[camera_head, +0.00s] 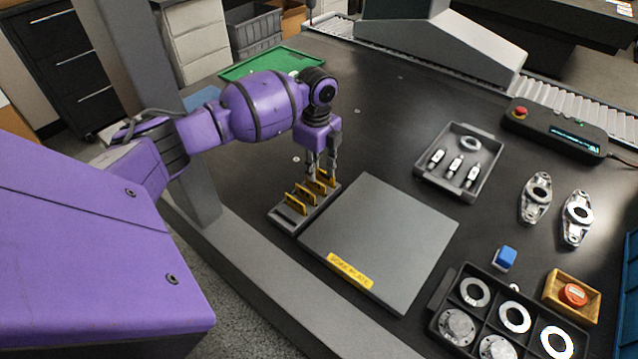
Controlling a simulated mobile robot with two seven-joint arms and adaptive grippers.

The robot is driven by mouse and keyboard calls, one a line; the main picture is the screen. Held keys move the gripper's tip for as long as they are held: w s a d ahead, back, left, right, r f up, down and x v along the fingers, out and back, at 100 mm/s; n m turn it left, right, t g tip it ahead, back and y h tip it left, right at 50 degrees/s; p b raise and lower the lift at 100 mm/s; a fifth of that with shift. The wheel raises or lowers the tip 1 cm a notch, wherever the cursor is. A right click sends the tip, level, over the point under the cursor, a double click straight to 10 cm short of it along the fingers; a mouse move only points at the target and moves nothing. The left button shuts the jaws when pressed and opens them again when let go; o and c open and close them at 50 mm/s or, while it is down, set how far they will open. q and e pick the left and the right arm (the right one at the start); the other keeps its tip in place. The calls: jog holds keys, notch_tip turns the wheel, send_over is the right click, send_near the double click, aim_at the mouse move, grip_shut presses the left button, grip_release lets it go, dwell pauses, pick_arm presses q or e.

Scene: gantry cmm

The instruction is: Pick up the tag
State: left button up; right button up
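Several yellow tags (296,203) stand upright in a row in a grey slotted holder (289,222), left of the work plate. My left gripper (322,176) points straight down over the far end of this row. Its two fingers are apart with a gap between them, and their tips come down beside the farthest tags. The fingers partly cover those tags, and contact cannot be made out. My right gripper is out of view.
A grey work plate (385,235) with a yellow label lies right of the holder.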

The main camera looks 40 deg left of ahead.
aim_at(317, 183)
pick_arm(q)
jog(key=shift+s+f, duration=0.15)
jog(key=shift+f, duration=0.6)
notch_tip(317, 183, down, 4)
jog(key=shift+d+r, duration=0.1)
jog(key=shift+r, duration=0.05)
jog(key=shift+f, duration=0.2)
grip_shut()
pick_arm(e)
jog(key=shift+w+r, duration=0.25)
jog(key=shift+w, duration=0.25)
